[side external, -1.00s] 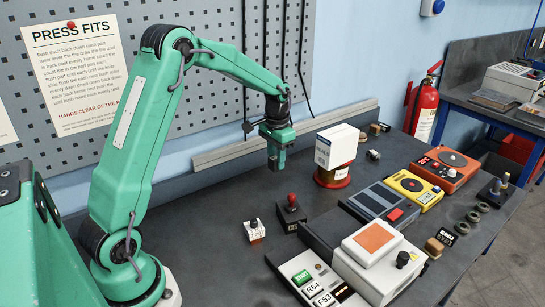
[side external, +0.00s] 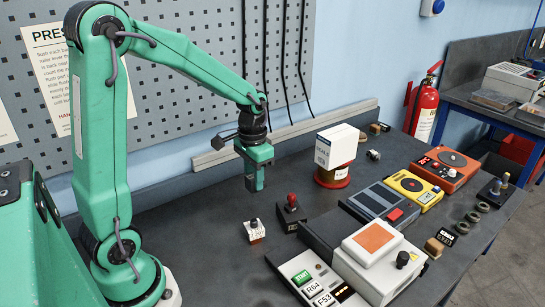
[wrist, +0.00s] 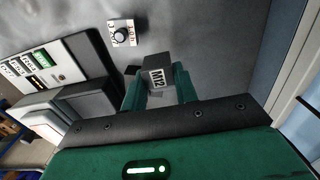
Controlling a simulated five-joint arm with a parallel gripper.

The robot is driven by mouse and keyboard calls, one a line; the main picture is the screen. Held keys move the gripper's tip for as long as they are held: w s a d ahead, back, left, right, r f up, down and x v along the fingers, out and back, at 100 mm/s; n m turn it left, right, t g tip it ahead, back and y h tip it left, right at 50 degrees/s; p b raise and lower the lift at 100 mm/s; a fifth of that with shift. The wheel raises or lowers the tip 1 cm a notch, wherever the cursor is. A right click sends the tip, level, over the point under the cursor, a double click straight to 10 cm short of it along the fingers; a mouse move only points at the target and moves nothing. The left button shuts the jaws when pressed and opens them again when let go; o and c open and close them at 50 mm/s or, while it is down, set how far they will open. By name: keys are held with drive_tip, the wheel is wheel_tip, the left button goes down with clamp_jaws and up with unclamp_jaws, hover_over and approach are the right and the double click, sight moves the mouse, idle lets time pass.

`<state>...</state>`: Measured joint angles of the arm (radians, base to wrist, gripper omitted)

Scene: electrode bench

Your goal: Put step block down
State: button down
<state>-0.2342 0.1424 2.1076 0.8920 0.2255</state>
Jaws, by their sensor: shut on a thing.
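In the wrist view, a dark grey block (wrist: 155,64) with a white "M12" label sits between the green fingers of my gripper (wrist: 159,86). It looks like the step block, though its steps cannot be made out. My gripper is shut on it. In the side view, my gripper (side external: 255,183) points down, held above the dark bench (side external: 195,222) at the left of the objects. The block is too small or hidden to make out there.
A small white block with a black knob (side external: 255,231) stands nearest, with a red-knobbed black block (side external: 291,212) to its right. The bench left of these is clear.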

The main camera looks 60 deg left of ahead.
drive_tip(key=s+d, duration=0.3)
drive_tip(key=s, duration=0.5)
drive_tip(key=shift+f, duration=0.35)
drive_tip(key=shift+s, duration=0.1)
drive_tip(key=a+f, duration=0.2)
drive_tip(key=a, duration=0.2)
drive_tip(key=a+f, duration=0.2)
drive_tip(key=a, duration=0.1)
drive_tip(key=a+f, duration=0.3)
drive_tip(key=a, duration=0.1)
drive_tip(key=shift+s+a, duration=0.1)
drive_tip(key=shift+a, duration=0.2)
drive_tip(key=shift+f, duration=0.1)
drive_tip(key=shift+f, duration=1.9)
drive_tip(key=shift+f, duration=0.1)
